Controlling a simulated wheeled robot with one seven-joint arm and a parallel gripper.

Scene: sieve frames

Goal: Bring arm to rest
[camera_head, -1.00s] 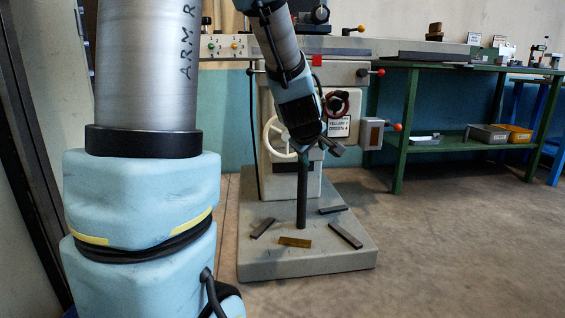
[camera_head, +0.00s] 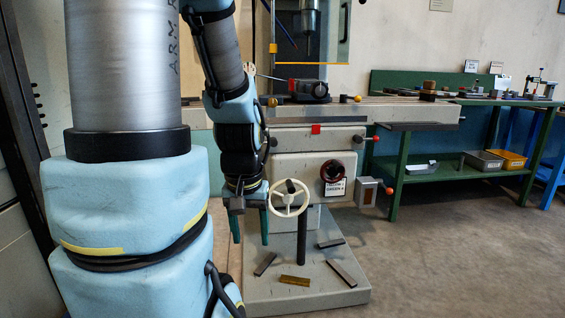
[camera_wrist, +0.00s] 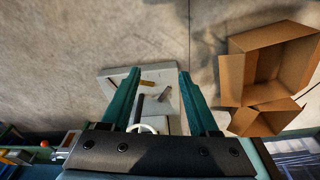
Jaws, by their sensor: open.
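My gripper (camera_head: 249,226) hangs pointing down in the head view, left of the cream handwheel (camera_head: 289,198) on the front of the milling machine (camera_head: 318,160). Its two green fingers are apart with nothing between them. In the wrist view my gripper (camera_wrist: 160,90) also shows open and empty, with the machine's grey base (camera_wrist: 112,74) on the floor beyond the fingers. My arm reaches down from the upper left of the head view, and part of it is hidden by the column in front.
Dark bars and a brass-coloured bar (camera_head: 295,281) lie on the machine base. An open cardboard box (camera_wrist: 262,62) stands on the floor at the right of the wrist view. A green workbench (camera_head: 440,165) stands to the right. The floor at front right is clear.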

